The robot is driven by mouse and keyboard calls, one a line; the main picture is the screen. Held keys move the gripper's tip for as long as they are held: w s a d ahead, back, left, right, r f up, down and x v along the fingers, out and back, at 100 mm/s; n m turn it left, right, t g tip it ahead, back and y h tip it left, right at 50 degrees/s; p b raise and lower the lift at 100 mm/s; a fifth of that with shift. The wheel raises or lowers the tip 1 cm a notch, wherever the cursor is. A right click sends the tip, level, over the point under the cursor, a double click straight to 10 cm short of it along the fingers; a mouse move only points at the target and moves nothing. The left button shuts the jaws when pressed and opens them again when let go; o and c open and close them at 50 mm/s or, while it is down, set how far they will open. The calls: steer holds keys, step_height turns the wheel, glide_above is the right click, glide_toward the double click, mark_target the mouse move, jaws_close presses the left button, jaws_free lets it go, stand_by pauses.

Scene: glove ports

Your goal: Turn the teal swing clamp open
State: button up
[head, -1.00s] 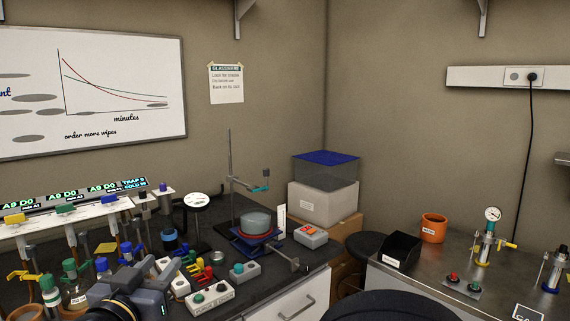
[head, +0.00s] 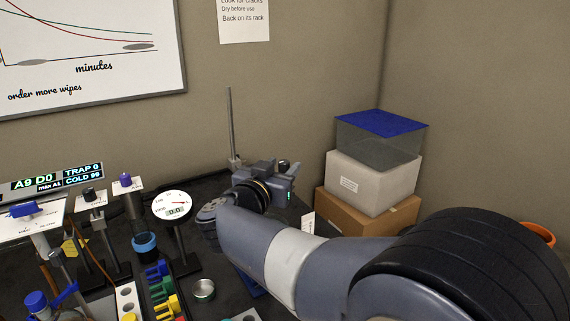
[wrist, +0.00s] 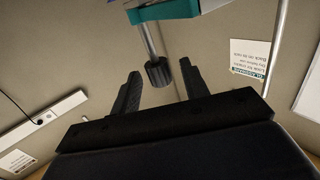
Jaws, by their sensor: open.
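The teal swing clamp (wrist: 165,10) is at the top edge of the wrist view, partly cut off. A grey stem runs down from it to a ribbed black knob (wrist: 158,73). My gripper (wrist: 161,70) is open, with one finger on either side of the knob in that picture. I cannot tell whether the fingers reach around the knob or are short of it; no contact shows. In the head view my gripper (head: 285,172) is by the upright stand rod (head: 231,125). My wrist hides the clamp there.
A dial gauge (head: 173,205) and a small round tin (head: 203,289) stand left of my arm. Stacked boxes (head: 372,180) stand right of it in the corner. The wall behind the rod carries a paper notice (head: 244,20).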

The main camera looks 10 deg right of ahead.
steer(key=shift+x, duration=0.9)
jaws_close()
